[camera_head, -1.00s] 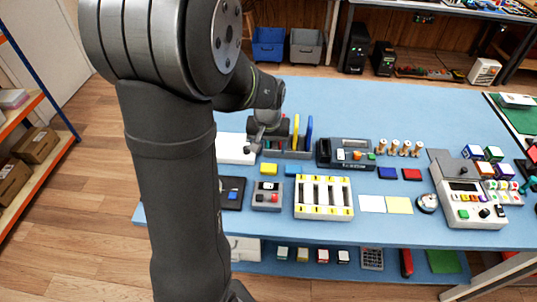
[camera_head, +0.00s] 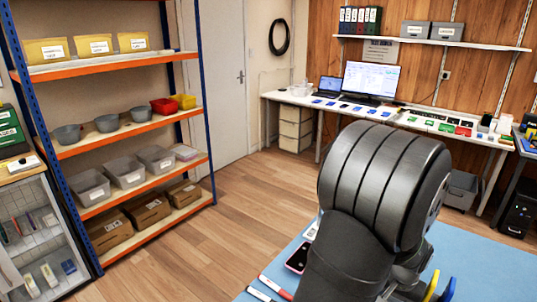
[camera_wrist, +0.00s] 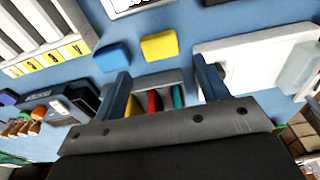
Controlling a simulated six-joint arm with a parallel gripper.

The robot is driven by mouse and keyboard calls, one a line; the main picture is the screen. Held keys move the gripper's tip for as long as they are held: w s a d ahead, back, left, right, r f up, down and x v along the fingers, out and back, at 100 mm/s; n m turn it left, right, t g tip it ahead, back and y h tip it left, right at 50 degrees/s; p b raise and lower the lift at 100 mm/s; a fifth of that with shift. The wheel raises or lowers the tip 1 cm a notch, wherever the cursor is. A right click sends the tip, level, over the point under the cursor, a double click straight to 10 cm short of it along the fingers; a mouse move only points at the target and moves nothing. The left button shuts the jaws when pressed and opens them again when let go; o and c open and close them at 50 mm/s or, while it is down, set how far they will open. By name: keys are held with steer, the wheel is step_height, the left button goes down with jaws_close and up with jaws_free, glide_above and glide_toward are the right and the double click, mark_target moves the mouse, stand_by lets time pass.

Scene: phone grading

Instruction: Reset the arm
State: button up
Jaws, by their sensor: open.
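My gripper (camera_wrist: 161,66) shows in the wrist view with its two fingers wide apart and nothing held between them. It is over the blue table (camera_wrist: 190,55). A grey holder (camera_wrist: 172,78) with yellow, red and green upright items shows between and behind the fingers; I cannot tell how far below them it is. A yellow block (camera_wrist: 158,45) and a blue block (camera_wrist: 111,57) lie beyond the fingertips. In the head view my arm fills the right centre and hides the gripper.
A white tray (camera_wrist: 232,50) lies right of the fingers in the wrist view, and a white slotted rack (camera_wrist: 40,40) lies upper left. In the head view, a phone (camera_head: 298,258) lies by the table's edge. A shelf unit (camera_head: 140,125) stands left, with open floor (camera_head: 235,200) between.

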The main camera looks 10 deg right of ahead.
steer(key=f, duration=0.7)
steer(key=shift+w+d, duration=0.25)
steer(key=shift+w, duration=0.05)
steer(key=shift+r, duration=0.15)
